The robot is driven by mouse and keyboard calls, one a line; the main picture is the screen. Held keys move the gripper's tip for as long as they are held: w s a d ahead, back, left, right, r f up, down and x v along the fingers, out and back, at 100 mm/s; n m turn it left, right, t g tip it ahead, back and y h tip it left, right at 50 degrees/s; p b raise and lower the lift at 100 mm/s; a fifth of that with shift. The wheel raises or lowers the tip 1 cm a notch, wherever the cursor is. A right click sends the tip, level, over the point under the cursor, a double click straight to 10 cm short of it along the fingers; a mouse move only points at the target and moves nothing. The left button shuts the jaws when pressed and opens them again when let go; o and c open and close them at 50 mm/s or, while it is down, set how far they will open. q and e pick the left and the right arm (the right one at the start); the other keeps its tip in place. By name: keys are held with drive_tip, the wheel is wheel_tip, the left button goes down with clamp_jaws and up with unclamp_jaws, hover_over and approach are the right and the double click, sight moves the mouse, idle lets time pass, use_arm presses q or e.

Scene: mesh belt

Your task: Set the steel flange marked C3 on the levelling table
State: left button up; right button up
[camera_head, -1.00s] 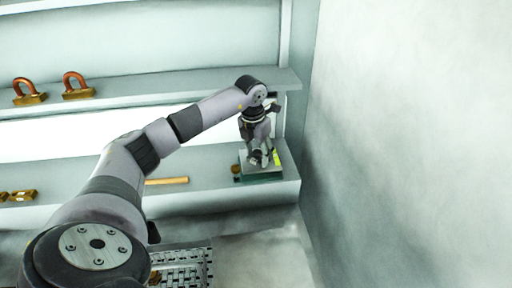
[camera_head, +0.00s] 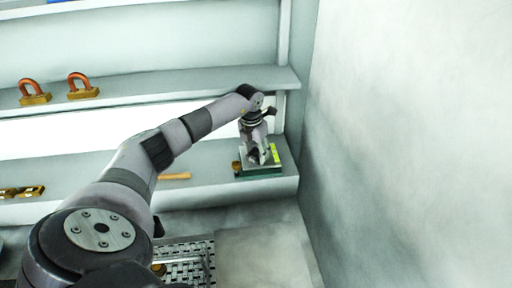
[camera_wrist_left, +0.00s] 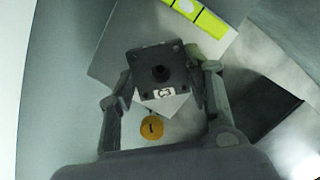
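The steel flange marked C3 (camera_wrist_left: 160,72) is a dark square block with a round centre hole and a white C3 label. In the left wrist view it sits between the fingers of my left gripper (camera_wrist_left: 163,88), which touch both its sides. The levelling table (camera_head: 262,173) stands at the right end of the lower shelf, with a green base, a grey plate and a yellow-green level. My left gripper (camera_head: 259,158) is over its plate in the head view. Whether the flange touches the plate I cannot tell. My right gripper is not in view.
Two padlock-shaped pieces (camera_head: 83,88) stand on the upper shelf. A wooden stick (camera_head: 175,177) and brass pieces (camera_head: 22,192) lie on the lower shelf. A yellow disc (camera_wrist_left: 150,127) is beside the levelling table. A metal mesh (camera_head: 190,262) lies below. A wall (camera_head: 410,140) bounds the right.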

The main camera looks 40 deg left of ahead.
sight(253, 158)
use_arm(q)
drive_tip(key=o, duration=0.4)
drive_tip(key=shift+r, duration=0.1)
drive_tip(key=r, duration=0.4)
drive_tip(key=s+r, duration=0.1)
drive_tip(key=r, duration=0.3)
drive_tip(key=s+r, duration=0.1)
drive_tip(key=r, duration=0.3)
drive_tip(key=shift+d, duration=0.1)
